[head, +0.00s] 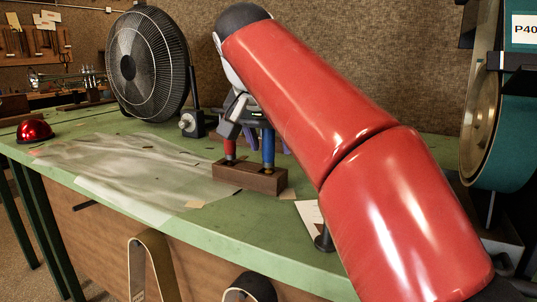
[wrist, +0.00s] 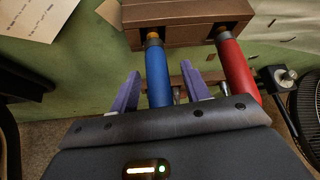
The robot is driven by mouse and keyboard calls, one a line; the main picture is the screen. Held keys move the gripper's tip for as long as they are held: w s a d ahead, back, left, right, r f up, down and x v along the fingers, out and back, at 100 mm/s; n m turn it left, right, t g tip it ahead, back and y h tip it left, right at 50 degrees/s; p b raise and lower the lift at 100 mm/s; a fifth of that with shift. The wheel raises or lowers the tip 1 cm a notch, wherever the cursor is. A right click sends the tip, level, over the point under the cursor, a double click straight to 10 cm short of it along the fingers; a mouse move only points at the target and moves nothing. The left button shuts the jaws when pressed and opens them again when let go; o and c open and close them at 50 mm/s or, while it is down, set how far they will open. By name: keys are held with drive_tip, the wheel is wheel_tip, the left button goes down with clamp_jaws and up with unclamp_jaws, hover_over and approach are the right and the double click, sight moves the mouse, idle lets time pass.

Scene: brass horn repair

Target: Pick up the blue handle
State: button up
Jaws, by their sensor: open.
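The blue handle (head: 268,148) stands upright in a wooden block (head: 236,179) on the green bench, to the right of a red handle (head: 230,149). In the wrist view the blue handle (wrist: 157,76) lies between the two purple fingers of my gripper (wrist: 160,70). The fingers are apart, with a visible gap on each side of the handle. The red handle (wrist: 236,66) is outside the fingers, to their right. The wooden block (wrist: 190,12) is beyond the fingertips. In the head view my red arm hides part of the bench, and my gripper (head: 267,138) is around the blue handle.
A black fan (head: 148,62) stands behind the block, to the left. A clear sheet (head: 130,168) covers the bench left of the block. A red dome (head: 34,130) sits at the far left. A teal machine (head: 515,130) is at the right. Papers (head: 308,212) lie right of the block.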

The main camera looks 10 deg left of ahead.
drive_tip(key=shift+w+f, duration=0.15)
drive_tip(key=shift+f, duration=0.1)
clamp_jaws()
drive_tip(key=shift+r, duration=0.1)
